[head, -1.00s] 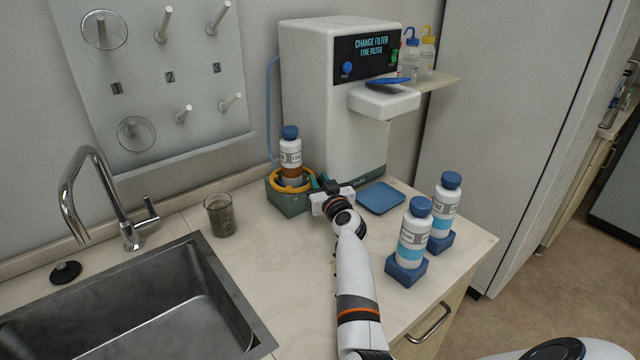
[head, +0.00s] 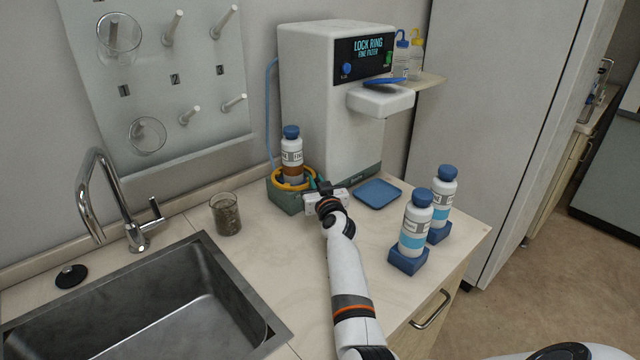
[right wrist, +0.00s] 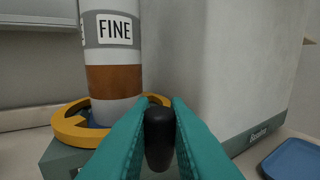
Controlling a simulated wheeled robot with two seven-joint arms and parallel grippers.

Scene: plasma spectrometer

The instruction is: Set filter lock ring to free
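The yellow filter lock ring (head: 278,183) sits around the base of a white bottle with a blue cap and brown band (head: 292,155). It rests on a green block at the machine's left front. In the right wrist view the ring (right wrist: 70,128) circles the bottle marked FINE (right wrist: 112,70). My right gripper (head: 322,187) is at the ring's right side. Its teal fingers (right wrist: 160,108) are closed on a black handle (right wrist: 160,135), whose join to the ring is hidden. The machine's display (head: 368,47) reads LOCK RING, with a smaller FINE FILTER line. My left gripper is not in view.
A blue tray (head: 378,193) lies right of my gripper. Two white bottles (head: 415,225) (head: 443,197) stand in blue holders farther right. A glass beaker (head: 226,214) and the sink (head: 150,300) are at left. The counter between beaker and arm is clear.

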